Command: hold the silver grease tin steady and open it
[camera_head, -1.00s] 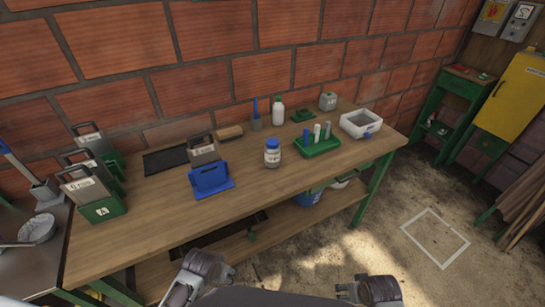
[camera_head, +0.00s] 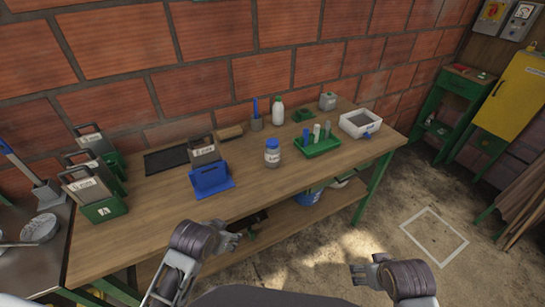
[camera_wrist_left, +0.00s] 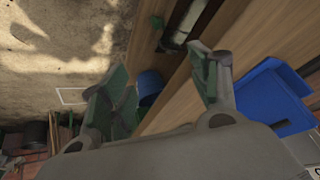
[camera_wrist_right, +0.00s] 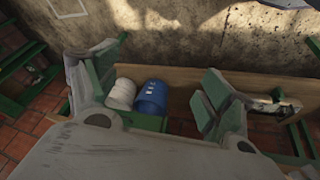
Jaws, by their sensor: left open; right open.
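The tin (camera_head: 272,157) looks like a small silver-grey container with a blue lid (camera_head: 272,143) and a pale label. It stands upright on the wooden workbench, right of the blue stand. My left gripper (camera_head: 232,237) is open and empty in front of the bench's front edge, below and left of the tin in the head view. Its open fingers also show in the left wrist view (camera_wrist_left: 160,95). My right gripper (camera_head: 358,276) is open and empty, lower and farther right, off the bench. Its spread fingers show in the right wrist view (camera_wrist_right: 157,95). Neither gripper touches the tin.
On the workbench (camera_head: 140,225) are a blue stand (camera_head: 210,179), a green rack (camera_head: 318,147) with tubes, a white bin (camera_head: 360,124), a white bottle (camera_head: 277,111) and several green-based containers at left. A blue bucket (camera_wrist_right: 151,97) sits on the lower shelf. The bench's front strip is clear.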

